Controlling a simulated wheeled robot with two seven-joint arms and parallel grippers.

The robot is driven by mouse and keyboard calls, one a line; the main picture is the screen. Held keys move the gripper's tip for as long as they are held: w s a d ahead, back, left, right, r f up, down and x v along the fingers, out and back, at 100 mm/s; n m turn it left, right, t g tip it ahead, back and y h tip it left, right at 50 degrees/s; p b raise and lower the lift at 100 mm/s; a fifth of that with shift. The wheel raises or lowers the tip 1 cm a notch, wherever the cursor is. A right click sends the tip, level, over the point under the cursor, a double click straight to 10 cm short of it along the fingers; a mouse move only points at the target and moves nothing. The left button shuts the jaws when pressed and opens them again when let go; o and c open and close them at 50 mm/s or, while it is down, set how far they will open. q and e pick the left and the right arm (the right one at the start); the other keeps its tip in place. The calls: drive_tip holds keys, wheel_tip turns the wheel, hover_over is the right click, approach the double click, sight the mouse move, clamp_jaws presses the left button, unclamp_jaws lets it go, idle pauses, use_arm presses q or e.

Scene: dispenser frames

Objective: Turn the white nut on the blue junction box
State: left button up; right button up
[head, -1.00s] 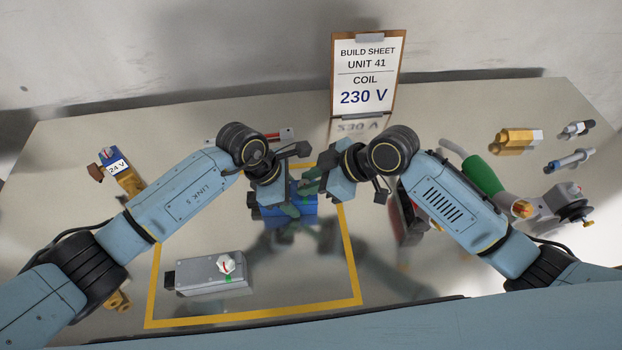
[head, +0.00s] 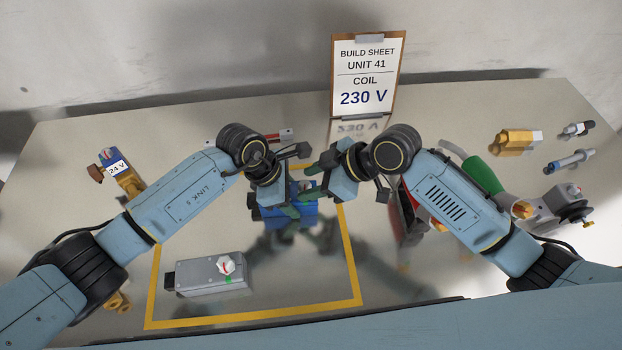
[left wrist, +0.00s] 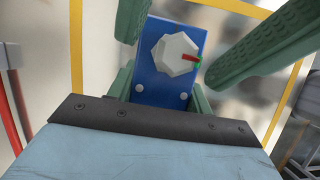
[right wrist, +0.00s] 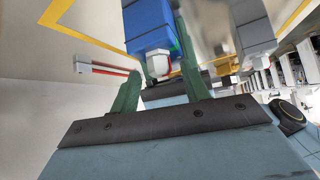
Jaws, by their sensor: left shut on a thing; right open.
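The blue junction box (head: 299,216) stands at the top of the yellow outline; it also shows in the left wrist view (left wrist: 150,80) and the right wrist view (right wrist: 145,22). Its white nut (left wrist: 173,54) faces outward, with a red line pointing right to a green mark at its edge. The nut also shows in the right wrist view (right wrist: 158,63). My left gripper (left wrist: 162,92) is shut on the box, a green finger at each side. My right gripper (right wrist: 158,82) is open, its fingers on either side of the nut, seemingly not touching it.
A grey box (head: 212,275) with another white nut sits lower left inside the yellow outline. A 24 V part (head: 120,172) lies far left. Brass and metal fittings (head: 515,142) and a green-handled tool (head: 482,175) lie right. A build sheet (head: 366,75) reading 230 V stands behind.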

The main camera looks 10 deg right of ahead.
drive_tip(key=v, duration=1.1)
drive_tip(key=shift+d+r, duration=0.2)
drive_tip(key=shift+r, duration=0.05)
use_arm(q)
drive_tip(key=o, duration=1.2)
